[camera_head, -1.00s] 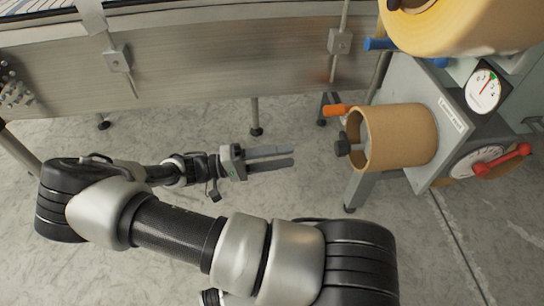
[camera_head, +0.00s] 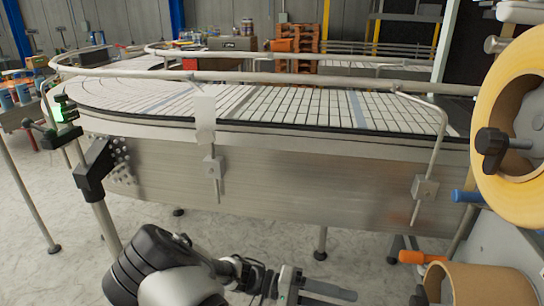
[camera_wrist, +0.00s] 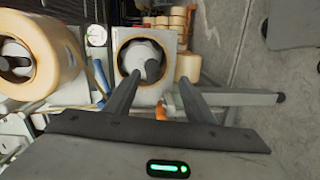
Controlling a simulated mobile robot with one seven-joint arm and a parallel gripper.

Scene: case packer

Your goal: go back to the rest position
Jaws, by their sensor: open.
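My gripper (camera_head: 325,293) shows at the bottom of the head view, in front of and below the conveyor's metal side. Its fingers point right, towards the tape machine, and nothing is between them. In the wrist view my gripper (camera_wrist: 160,92) has its two fingers spread apart and empty. A cardboard core (camera_wrist: 125,60) on the machine shows beyond the fingertips, apart from them as far as I can tell.
The curved conveyor (camera_head: 300,180) with guard rails spans the head view. At right are a yellow tape roll (camera_head: 500,185), a blue handle (camera_head: 466,196), an orange handle (camera_head: 420,257) and a cardboard core (camera_head: 485,283). Open concrete floor (camera_head: 40,200) lies at left.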

